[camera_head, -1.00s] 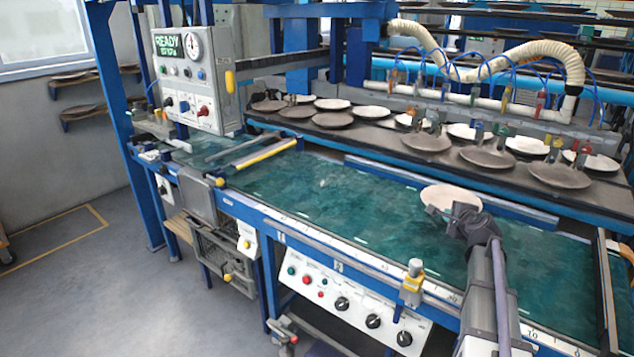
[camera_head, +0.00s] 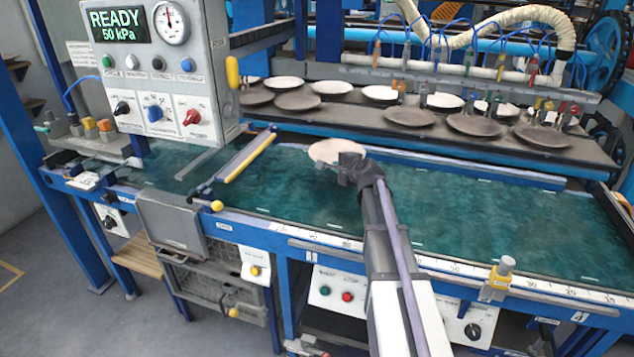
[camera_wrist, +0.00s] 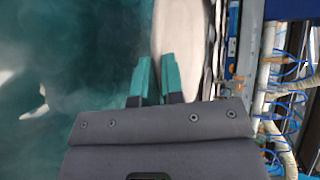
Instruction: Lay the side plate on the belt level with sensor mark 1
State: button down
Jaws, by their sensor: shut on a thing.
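My gripper (camera_head: 350,165) is shut on the rim of the pale side plate (camera_head: 330,151) and holds it over the back part of the green belt (camera_head: 465,210), to the right of the yellow-ended bar. The plate looks roughly level; its height above the belt is hard to judge. In the wrist view the teal fingertips (camera_wrist: 157,80) are at the edge of the plate (camera_wrist: 182,35), which is partly cut off. Small white tags and a number scale (camera_head: 540,292) line the belt's front rail. I cannot read for certain which tag is sensor mark 1.
A grey control box (camera_head: 165,75) reads READY, 50 kPa. A rack (camera_head: 360,118) with several plates runs behind. The belt right of my arm is clear.

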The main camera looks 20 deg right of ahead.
jog(key=b, duration=0.7)
send_over(340, 202)
notch_tip(340, 202, down, 7)
jog(key=shift+r, duration=0.2)
notch_tip(340, 202, down, 4)
jog(key=b, duration=0.3)
jog(key=shift+r, duration=0.35)
jog(key=shift+f, duration=0.25)
jog(key=c, duration=1.2)
grip_release()
jog(key=shift+r, duration=0.1)
jog(key=shift+c, duration=0.2)
jog(key=shift+r, duration=0.1)
